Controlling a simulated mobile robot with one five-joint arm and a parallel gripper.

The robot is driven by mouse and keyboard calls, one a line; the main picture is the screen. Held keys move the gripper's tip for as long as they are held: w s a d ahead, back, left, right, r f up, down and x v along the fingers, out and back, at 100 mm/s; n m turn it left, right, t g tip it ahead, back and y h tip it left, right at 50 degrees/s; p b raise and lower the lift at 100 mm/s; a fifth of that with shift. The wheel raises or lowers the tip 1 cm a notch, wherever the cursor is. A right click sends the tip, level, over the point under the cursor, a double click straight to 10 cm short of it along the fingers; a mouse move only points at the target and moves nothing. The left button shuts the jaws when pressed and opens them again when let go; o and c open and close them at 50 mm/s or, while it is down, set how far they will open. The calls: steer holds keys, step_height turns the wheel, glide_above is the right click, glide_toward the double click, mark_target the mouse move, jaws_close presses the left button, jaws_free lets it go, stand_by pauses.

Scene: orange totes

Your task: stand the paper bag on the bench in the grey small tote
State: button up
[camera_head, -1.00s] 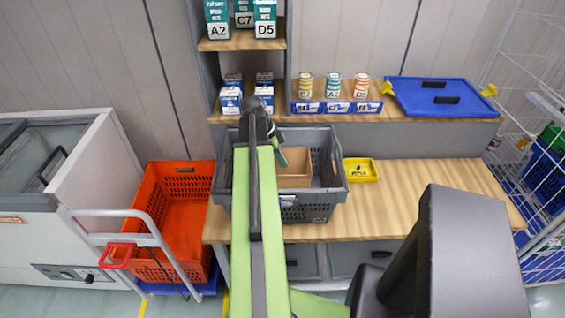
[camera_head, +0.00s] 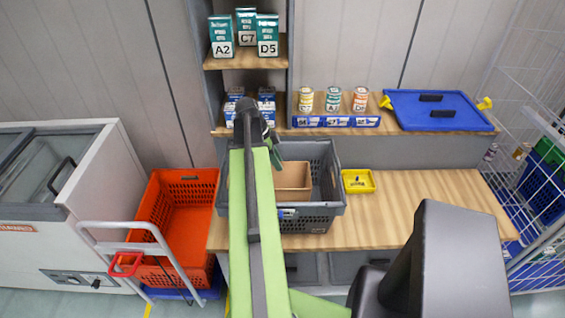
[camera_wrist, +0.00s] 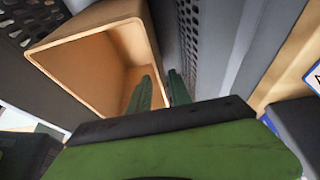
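The paper bag (camera_head: 294,176) is a plain brown, open-topped box shape. It stands inside the grey small tote (camera_head: 318,212) on the bench, and its opening also shows in the wrist view (camera_wrist: 88,62). My gripper (camera_head: 279,160) is at the bag's upper edge, inside the tote's outline. In the wrist view its two green fingers (camera_wrist: 161,86) are apart. One finger is in front of the bag's opening, the other beside its outer wall, near the tote's perforated side (camera_wrist: 197,40). The bag's base and part of the tote are hidden behind my arm.
A small yellow tray (camera_head: 358,181) sits right of the tote, with clear bench (camera_head: 425,195) beyond. Shelves behind hold cartons, cans (camera_head: 333,99) and a blue lid (camera_head: 430,108). An orange tote (camera_head: 190,215) on a trolley stands left; a wire cage is at right.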

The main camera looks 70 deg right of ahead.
steer(key=p+v, duration=0.3)
steer(key=v, duration=0.2)
steer(key=shift+w+r+p, duration=0.1)
steer(key=shift+r+p, duration=0.2)
steer(key=shift+r, duration=0.1)
